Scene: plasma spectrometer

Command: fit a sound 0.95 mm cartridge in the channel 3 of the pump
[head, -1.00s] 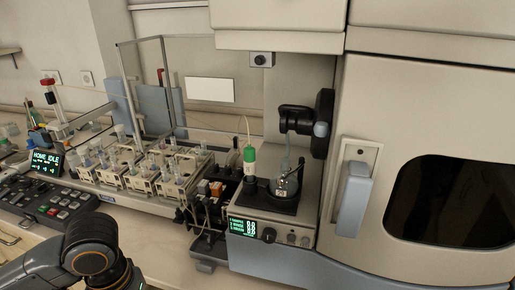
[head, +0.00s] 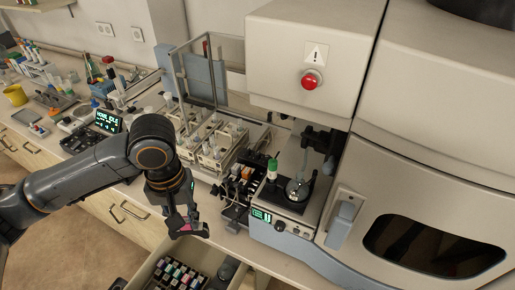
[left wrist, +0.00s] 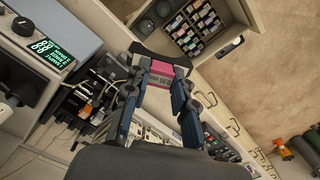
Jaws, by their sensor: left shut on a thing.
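My left gripper (head: 187,230) is shut on a cartridge with a pink label (left wrist: 162,73). The cartridge also shows as a small pink patch between the fingers in the head view (head: 184,227). Its printed label is too small to read surely, and I cannot tell its soundness. The gripper hangs in front of the bench edge, left of and nearer than the pump (head: 237,193). The pump is a dark block with several channels and thin tubes; in the left wrist view it lies left of the gripper (left wrist: 92,98). Channel 3 cannot be made out. My right gripper is not in view.
An open drawer (head: 150,270) with rows of coloured cartridges (head: 180,275) lies below the gripper. Sample racks (head: 215,140) stand left of the pump. A green-capped bottle (head: 272,168) and the spectrometer (head: 420,140) stand right of it.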

